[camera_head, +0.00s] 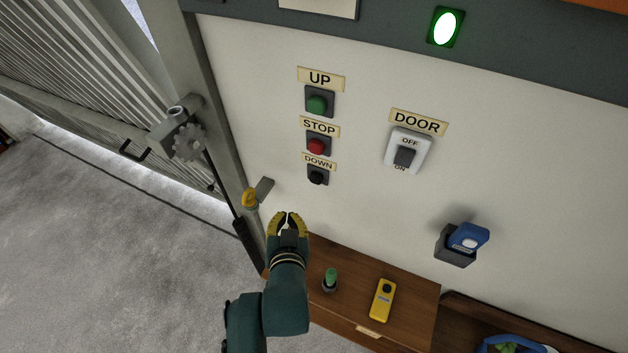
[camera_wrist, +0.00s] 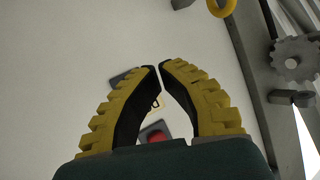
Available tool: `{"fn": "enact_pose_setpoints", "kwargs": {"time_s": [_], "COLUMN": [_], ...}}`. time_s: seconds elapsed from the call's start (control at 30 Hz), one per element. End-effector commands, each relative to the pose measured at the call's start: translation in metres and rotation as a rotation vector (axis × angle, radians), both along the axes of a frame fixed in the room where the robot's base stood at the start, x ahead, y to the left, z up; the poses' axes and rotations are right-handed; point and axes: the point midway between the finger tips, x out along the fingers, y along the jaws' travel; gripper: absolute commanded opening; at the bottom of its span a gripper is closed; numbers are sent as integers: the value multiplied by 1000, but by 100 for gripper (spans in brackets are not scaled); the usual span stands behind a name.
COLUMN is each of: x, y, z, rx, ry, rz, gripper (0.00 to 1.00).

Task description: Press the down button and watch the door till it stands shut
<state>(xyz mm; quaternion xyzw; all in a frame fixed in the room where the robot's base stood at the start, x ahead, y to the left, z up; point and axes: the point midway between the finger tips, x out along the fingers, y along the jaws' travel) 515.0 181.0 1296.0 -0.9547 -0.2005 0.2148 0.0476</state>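The black DOWN button (camera_head: 317,175) is lowest in the column on the white wall, under the green UP button (camera_head: 317,104) and the red STOP button (camera_head: 316,146). My gripper (camera_head: 287,214) is below and left of it, apart from it in the head view. Its yellow fingers are drawn together with tips nearly meeting, holding nothing visible. In the wrist view the STOP button (camera_wrist: 155,134) shows between the fingers, and a dark button plate (camera_wrist: 130,76) is partly hidden by the left finger. The grey slatted door (camera_head: 80,85) is at left; a bright strip runs along its lower edge.
A DOOR switch (camera_head: 407,151) and a lit green lamp (camera_head: 445,28) are on the wall. A yellow key-like handle (camera_head: 250,198) sticks out left of my gripper. A wooden cabinet (camera_head: 410,320) below carries a yellow remote (camera_head: 382,299) and a green-topped item (camera_head: 330,279).

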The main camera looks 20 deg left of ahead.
Motion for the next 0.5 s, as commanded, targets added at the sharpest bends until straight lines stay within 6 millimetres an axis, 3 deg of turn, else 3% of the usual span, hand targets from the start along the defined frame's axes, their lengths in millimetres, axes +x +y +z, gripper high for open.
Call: {"fn": "enact_pose_setpoints", "kwargs": {"time_s": [0.23, 0.5], "x": [9, 48], "y": [-1, -4], "z": [-1, -3], "rx": [1, 2], "ry": [-1, -2], "rz": [-3, -3], "gripper": [0, 0]}}
